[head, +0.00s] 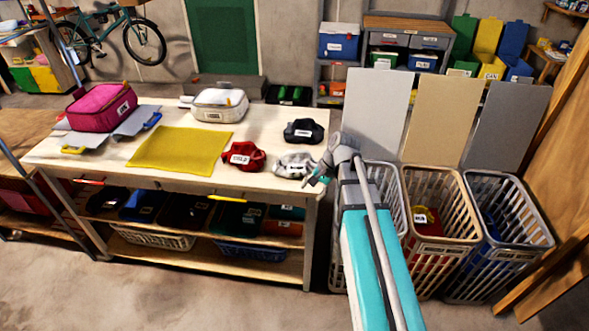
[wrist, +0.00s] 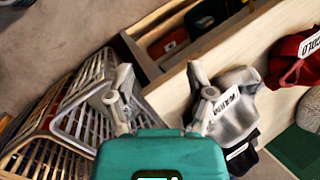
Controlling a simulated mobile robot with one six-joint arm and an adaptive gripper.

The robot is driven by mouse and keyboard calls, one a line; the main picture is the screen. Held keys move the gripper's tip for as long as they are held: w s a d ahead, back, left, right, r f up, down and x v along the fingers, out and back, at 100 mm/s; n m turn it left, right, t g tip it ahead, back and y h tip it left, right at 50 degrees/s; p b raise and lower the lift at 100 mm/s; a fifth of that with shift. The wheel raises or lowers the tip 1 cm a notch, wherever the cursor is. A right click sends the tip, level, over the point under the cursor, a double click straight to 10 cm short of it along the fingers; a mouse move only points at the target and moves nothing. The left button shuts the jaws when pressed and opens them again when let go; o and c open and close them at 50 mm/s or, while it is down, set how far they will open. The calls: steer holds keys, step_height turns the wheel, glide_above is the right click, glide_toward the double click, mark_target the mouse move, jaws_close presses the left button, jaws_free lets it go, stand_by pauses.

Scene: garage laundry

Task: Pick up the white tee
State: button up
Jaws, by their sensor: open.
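The white tee appears as a crumpled pale grey-white bundle (head: 295,164) with a white tag, lying near the right front corner of the wooden table (head: 262,190). In the wrist view the pale bundle (wrist: 238,88) lies just right of the right finger. My gripper (head: 318,178) is just right of the bundle, by the table's right edge. In the wrist view my gripper (wrist: 160,82) has its fingers spread with nothing between them. I cannot tell whether the right finger touches the bundle.
A red bundle (head: 243,156) and a black bundle (head: 303,131) lie beside the pale one. A yellow cloth (head: 180,150), white bag (head: 219,105) and pink bag (head: 101,107) are further left. Laundry baskets stand right of the table, including a tan one (head: 432,240) and a grey one (head: 512,235).

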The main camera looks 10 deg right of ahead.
steer(key=w+d+m+y, duration=0.1)
steer(key=w+m, duration=0.1)
steer(key=w, duration=0.1)
steer(key=w+d+r+m+t+y+b, duration=0.1)
steer(key=w+d+m+y, duration=0.1)
steer(key=w+m, duration=0.1)
steer(key=w+d+m+y+b, duration=0.1)
steer(key=w+d+m, duration=0.1)
steer(key=w, duration=0.2)
steer(key=shift+r+t, duration=0.3)
steer(key=shift+t, duration=0.1)
steer(key=w+d+r+m+t+y+b, duration=0.2)
steer(key=w+d+r+m+y, duration=0.1)
steer(key=w+d+m, duration=0.3)
steer(key=shift+r+y, duration=0.3)
steer(key=shift+y, duration=0.1)
steer(key=shift+f, duration=0.1)
steer(key=b, duration=0.3)
glide_above(310, 159)
steer(key=f, duration=0.3)
steer(key=shift+d, duration=0.4)
steer(key=shift+a, duration=0.35)
